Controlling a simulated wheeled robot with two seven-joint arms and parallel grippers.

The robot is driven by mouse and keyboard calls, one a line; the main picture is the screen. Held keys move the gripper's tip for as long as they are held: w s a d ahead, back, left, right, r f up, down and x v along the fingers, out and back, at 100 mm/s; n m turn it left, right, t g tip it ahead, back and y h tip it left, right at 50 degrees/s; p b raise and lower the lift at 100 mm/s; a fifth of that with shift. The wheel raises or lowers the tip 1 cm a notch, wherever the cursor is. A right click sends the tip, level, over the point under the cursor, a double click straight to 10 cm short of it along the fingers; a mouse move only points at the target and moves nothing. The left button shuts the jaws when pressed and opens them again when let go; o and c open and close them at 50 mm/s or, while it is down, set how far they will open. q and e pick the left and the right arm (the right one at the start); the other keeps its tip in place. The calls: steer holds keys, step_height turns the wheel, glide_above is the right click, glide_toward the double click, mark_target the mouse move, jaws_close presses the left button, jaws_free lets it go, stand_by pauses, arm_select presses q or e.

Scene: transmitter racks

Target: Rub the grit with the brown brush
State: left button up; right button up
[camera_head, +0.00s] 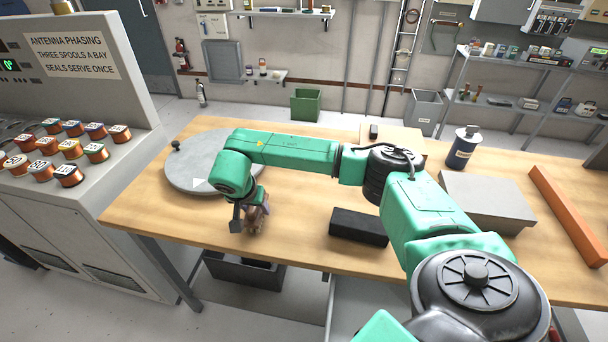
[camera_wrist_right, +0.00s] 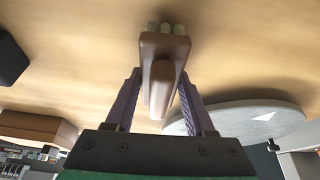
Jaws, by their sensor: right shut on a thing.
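My right gripper (camera_head: 252,218) is low over the table in front of the round grey plate. It is shut on the brown brush, and in the wrist view the two purple fingers of the gripper (camera_wrist_right: 157,90) flank its handle. The brown brush (camera_wrist_right: 165,48) has a brown head with several pale bristle tufts at its far end. The arm and fingers hide most of it in the head view. I cannot tell whether the bristles touch the wood. I cannot make out any grit. My left gripper is not in view.
The round grey plate (camera_head: 190,172) has a white triangle and a dark knob. A black block (camera_head: 358,226) lies right of the gripper. A dark bottle (camera_head: 463,148), a grey box (camera_head: 485,200) and an orange bar (camera_head: 572,212) stand farther right. Bare wood surrounds the gripper.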

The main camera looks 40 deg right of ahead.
steer(key=r, duration=0.1)
steer(key=r+p, duration=0.1)
steer(key=r, duration=0.1)
steer(key=shift+s+d+r+p, duration=0.2)
steer(key=shift+s+r+p, duration=0.1)
step_height(320, 180, up, 2)
steer(key=shift+w+r+p, duration=0.1)
steer(key=shift+w+p, duration=0.05)
steer(key=shift+p, duration=0.65)
steer(key=shift+r+p, duration=0.45)
steer(key=shift+r, duration=0.2)
